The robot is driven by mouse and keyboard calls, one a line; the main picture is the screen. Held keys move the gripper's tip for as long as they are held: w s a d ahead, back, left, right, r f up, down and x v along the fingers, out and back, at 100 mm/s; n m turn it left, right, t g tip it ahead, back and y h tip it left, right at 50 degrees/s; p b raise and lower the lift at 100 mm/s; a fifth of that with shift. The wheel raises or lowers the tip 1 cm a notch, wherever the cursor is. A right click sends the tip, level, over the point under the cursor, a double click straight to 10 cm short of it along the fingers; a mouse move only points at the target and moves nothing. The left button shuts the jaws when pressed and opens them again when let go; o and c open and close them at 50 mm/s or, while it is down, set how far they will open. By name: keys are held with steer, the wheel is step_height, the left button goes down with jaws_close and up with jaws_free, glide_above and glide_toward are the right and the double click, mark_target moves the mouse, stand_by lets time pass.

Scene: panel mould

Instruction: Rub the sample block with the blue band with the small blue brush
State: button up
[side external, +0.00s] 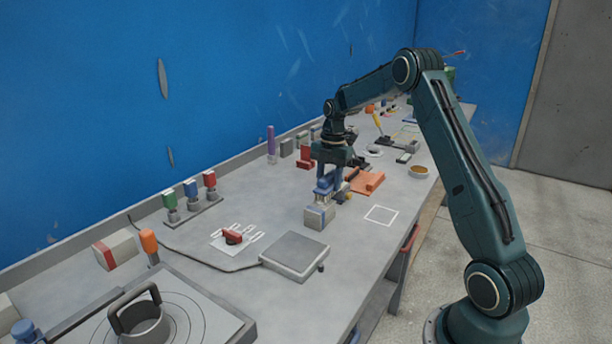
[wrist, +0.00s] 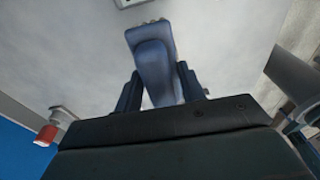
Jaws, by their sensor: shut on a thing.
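My gripper (side external: 328,186) is shut on the small blue brush (wrist: 155,68), which sits between the two dark fingers in the wrist view. The brush points down in the side view, where the fingers partly cover it. The sample block with the blue band (side external: 320,217) is a pale grey block on the bench, directly below the gripper in the side view. The brush's lower end is at or just above the block's top; I cannot tell whether they touch. The block cannot be made out clearly in the wrist view.
A grey plate (side external: 295,252) and a red piece (side external: 233,237) on white markings lie in front. A block with a red band (side external: 115,250) is at left. An orange tray (side external: 368,183) stands close behind the gripper. A white square outline (side external: 381,215) to the right is empty.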

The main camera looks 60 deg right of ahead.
steer(key=shift+a+f, duration=0.65)
steer(key=shift+a, duration=2.6)
steer(key=shift+d, duration=2.9)
steer(key=shift+d+r, duration=0.2)
steer(key=shift+r, duration=0.4)
steer(key=shift+d+r, duration=0.15)
steer(key=shift+r, duration=3.35)
steer(key=shift+s, duration=0.1)
